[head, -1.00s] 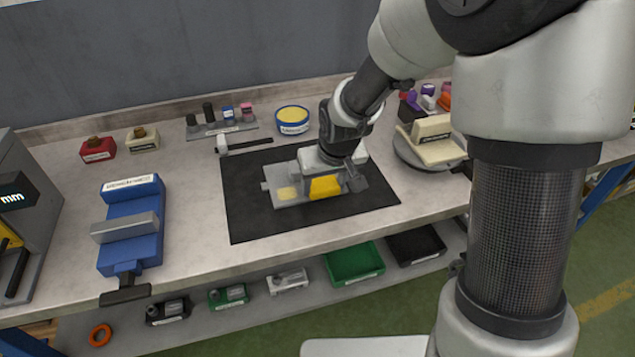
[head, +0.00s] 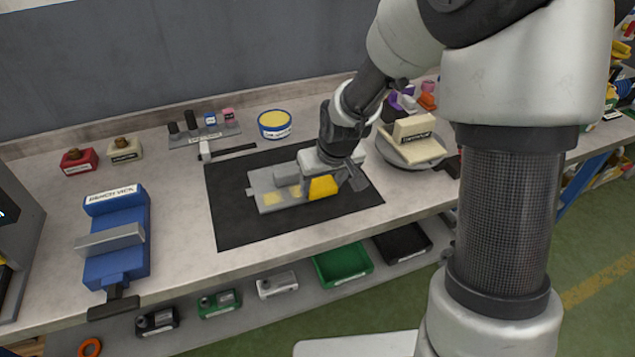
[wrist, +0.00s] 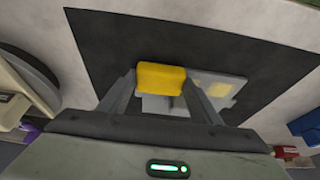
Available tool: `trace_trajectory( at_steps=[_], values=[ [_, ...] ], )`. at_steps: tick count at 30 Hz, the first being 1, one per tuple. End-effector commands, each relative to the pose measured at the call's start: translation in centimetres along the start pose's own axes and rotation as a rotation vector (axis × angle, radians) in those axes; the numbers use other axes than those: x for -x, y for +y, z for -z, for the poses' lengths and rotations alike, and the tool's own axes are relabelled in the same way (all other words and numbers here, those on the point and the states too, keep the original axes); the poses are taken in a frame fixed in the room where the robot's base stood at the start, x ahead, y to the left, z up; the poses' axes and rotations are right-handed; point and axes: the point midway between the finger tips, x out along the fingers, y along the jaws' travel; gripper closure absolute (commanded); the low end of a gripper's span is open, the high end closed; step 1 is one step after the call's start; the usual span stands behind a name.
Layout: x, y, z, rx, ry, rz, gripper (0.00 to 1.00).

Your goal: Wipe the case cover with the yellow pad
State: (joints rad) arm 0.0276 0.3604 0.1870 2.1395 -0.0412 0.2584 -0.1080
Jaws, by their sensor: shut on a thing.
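The grey case cover (head: 262,182) lies on the black mat (head: 232,222) on the bench. Yellowish patches show on its left part in the head view. My gripper (head: 338,180) is shut on the yellow pad (head: 321,187), over the right part of the cover. In the wrist view the yellow pad (wrist: 161,78) sits between the two fingers, with the cover (wrist: 222,88) behind it and a yellowish patch on it. The pad and gripper hide part of the cover. I cannot tell exactly whether the pad touches it.
A blue bench vice (head: 115,240) stands at left. A hammer (head: 230,153) and a round yellow-topped tin (head: 274,124) lie behind the mat. A round plate with a cream block (head: 417,140) stands close to the right of my gripper. The mat's front part is clear.

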Motion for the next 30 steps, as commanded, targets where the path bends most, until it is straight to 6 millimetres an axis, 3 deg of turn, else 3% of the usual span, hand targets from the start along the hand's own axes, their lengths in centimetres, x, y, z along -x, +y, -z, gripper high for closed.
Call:
trace_trajectory(
  at_steps=[8, 21, 30],
  values=[
    [-0.1, -0.1, 0.0, 0.001, 0.001, 0.0, 0.6],
    [-0.3, -2.9, -0.2, 0.002, -0.001, 0.001, 0.6],
    [-0.3, -3.2, -0.3, 0.001, -0.006, 0.001, 0.6]
  ],
)
